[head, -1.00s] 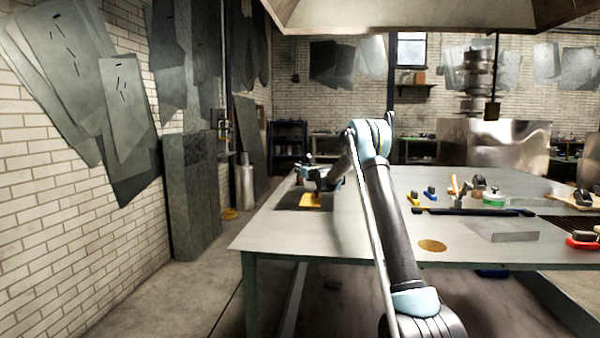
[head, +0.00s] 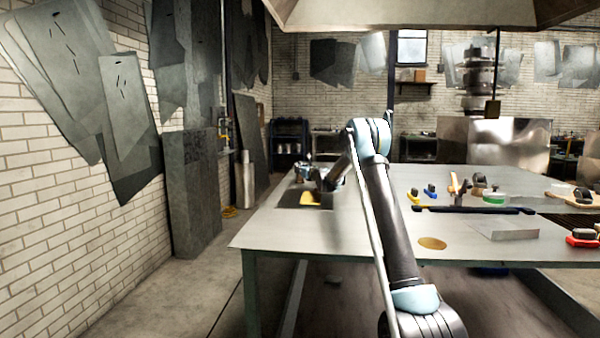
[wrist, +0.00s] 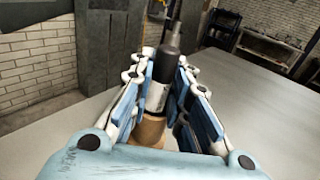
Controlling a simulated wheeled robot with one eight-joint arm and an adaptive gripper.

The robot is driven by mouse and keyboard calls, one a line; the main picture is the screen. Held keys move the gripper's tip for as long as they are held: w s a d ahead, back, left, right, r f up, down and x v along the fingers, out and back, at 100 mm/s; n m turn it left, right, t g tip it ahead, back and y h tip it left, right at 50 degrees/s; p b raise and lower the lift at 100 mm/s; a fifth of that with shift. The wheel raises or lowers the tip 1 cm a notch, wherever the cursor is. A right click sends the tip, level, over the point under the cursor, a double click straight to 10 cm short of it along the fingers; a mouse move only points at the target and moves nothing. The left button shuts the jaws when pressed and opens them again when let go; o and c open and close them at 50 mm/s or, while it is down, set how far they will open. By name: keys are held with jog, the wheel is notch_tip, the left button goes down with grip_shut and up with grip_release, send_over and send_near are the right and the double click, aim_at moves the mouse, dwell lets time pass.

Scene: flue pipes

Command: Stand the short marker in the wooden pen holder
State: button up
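In the wrist view a dark marker (wrist: 170,62) with a pale label band stands upright, slightly tilted in the picture, between the blue finger pads of my gripper (wrist: 166,82). The pads lie close along both its sides and look closed on it. A tan wooden piece (wrist: 150,131), likely the pen holder, shows below the marker's label. Whether the marker's lower end is inside it is hidden by the fingers and palm. In the head view my gripper (head: 304,172) is at the table's far left, above a yellow-tan patch (head: 310,198); the marker is too small to tell there.
The grey table (head: 300,235) is clear in front and left. A dark bar (head: 475,210), clamps, a green-banded roll (head: 494,199) and a metal block (head: 502,229) lie to the right. A brass disc (head: 432,243) lies near my arm. A brick wall stands left.

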jog(key=o, duration=0.3)
jog(key=v, duration=1.2)
jog(key=shift+f, duration=0.1)
